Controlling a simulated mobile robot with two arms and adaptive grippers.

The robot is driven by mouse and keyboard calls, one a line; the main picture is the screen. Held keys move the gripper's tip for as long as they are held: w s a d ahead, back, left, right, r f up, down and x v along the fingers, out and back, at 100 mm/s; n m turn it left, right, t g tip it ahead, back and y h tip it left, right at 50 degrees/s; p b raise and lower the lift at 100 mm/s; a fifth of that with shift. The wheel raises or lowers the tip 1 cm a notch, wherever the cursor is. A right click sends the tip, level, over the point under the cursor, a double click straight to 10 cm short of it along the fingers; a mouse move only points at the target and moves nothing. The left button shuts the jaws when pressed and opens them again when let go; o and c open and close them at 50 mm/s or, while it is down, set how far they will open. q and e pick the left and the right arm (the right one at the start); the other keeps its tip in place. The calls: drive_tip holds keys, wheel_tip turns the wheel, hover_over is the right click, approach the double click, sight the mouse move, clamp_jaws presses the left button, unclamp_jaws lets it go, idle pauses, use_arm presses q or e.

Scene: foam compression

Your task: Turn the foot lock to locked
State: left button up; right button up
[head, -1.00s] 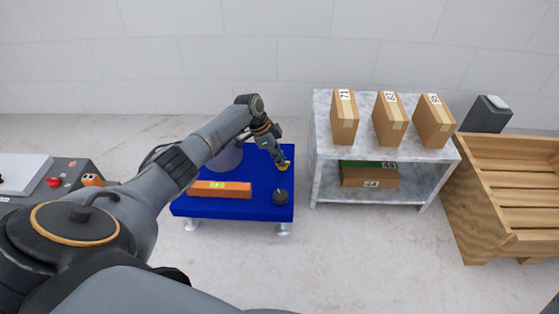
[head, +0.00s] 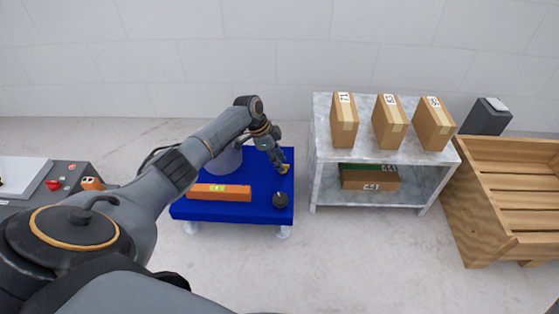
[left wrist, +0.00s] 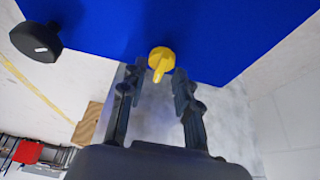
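A blue platform (head: 240,212) on short feet stands on the floor in the head view. On its right part are a yellow knob (head: 286,168) and a round black knob (head: 280,199); I cannot tell from labels which is the foot lock. My left gripper (head: 282,166) is at the yellow knob. In the left wrist view the yellow knob (left wrist: 161,57), with its bar pointing toward my palm, lies between the fingertips of my open left gripper (left wrist: 155,72). The black knob (left wrist: 38,41) with a white mark is off to the left there. My right gripper is not in view.
An orange bar (head: 219,192) and a grey cylinder lie on the platform. A marble shelf (head: 318,160) with several boxes stands to its right, then a wooden crate (head: 480,215). A control panel with a red button (head: 53,185) is at left. Floor in front is clear.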

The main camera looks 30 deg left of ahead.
use_arm(q)
drive_tip(key=v, duration=1.1)
drive_tip(key=shift+r, duration=0.25)
drive_tip(key=shift+s+a, duration=0.1)
